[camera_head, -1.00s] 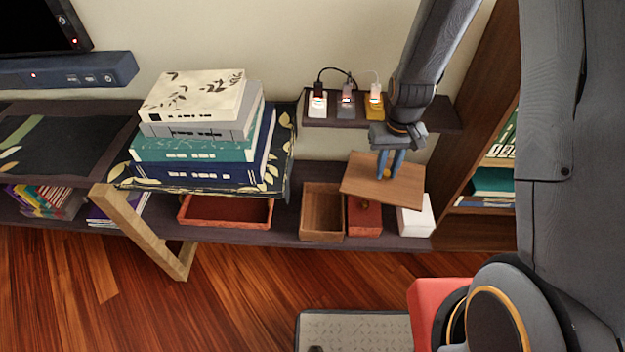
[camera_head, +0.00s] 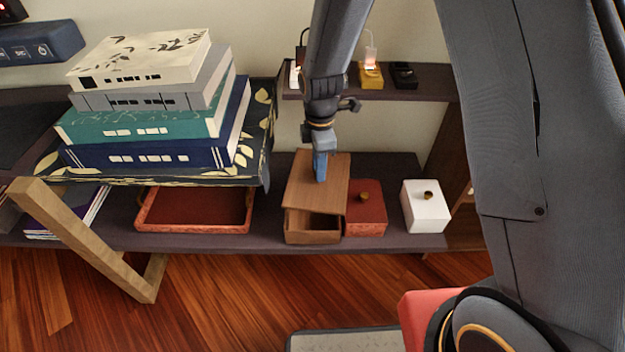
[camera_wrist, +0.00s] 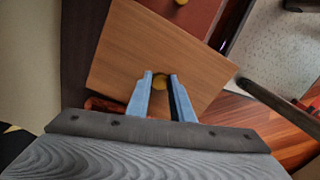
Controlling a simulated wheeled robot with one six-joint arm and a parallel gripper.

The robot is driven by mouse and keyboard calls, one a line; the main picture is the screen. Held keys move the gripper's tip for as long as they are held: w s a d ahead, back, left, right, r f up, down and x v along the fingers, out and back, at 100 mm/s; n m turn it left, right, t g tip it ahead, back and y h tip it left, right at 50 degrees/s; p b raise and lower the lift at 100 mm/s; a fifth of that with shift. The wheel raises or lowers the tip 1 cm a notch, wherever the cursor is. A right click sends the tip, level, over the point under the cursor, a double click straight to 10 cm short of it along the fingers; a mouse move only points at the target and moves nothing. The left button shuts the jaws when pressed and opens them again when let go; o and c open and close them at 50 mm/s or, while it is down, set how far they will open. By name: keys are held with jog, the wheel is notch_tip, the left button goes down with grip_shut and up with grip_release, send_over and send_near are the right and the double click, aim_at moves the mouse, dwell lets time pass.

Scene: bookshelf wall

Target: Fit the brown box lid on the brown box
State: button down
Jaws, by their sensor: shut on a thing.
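The brown box (camera_head: 312,234) stands on the lower shelf with its front wall and part of its dark inside showing. The brown box lid (camera_head: 317,190) is held above the rear of the box, tilted, and hides most of its opening. My gripper (camera_head: 320,172) is shut on the lid's knob. The lid's rear contact with the box cannot be told.
A red lidded box (camera_head: 366,212) stands close on the right, and a white lidded box (camera_head: 424,207) farther right. A red tray (camera_head: 150,222) lies to the left. A stack of books (camera_head: 150,120) rises at left, and an upper shelf (camera_head: 430,91) runs behind.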

aim_at(313, 178)
jog(key=shift+w+a+f+n+b, duration=0.25)
jog(key=shift+a+f+n+b, duration=0.45)
jog(key=shift+a+f+n, duration=0.3)
jog(key=shift+d+r+p, duration=0.15)
jog(key=shift+r+p, duration=0.05)
jog(key=shift+p, duration=0.1)
jog(key=shift+f, duration=0.15)
jog(key=shift+f+b, duration=1.2)
jog(key=shift+f, duration=1.6)
jog(key=shift+p, duration=0.75)
jog(key=shift+f+b, duration=0.45)
jog(key=shift+f, duration=0.6)
jog(key=c, duration=1.5)
grip_release()
